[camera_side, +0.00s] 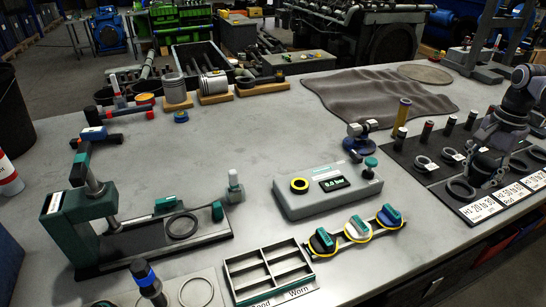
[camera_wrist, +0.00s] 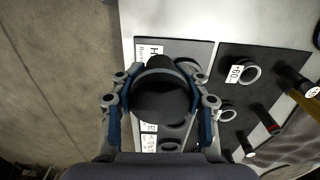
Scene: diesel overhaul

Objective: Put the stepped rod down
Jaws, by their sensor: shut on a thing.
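My gripper (camera_side: 487,160) is at the right of the side view, low over a dark board (camera_side: 421,174) with rings and white range labels. In the wrist view my gripper (camera_wrist: 160,92) is shut on the stepped rod (camera_wrist: 160,100), a dark round piece. I see its broad end, with a narrower dark part showing beyond it. The rod is mostly hidden by the fingers in the side view. I cannot tell whether its lower end touches the board.
A grey measuring box (camera_side: 327,190) is to the left.

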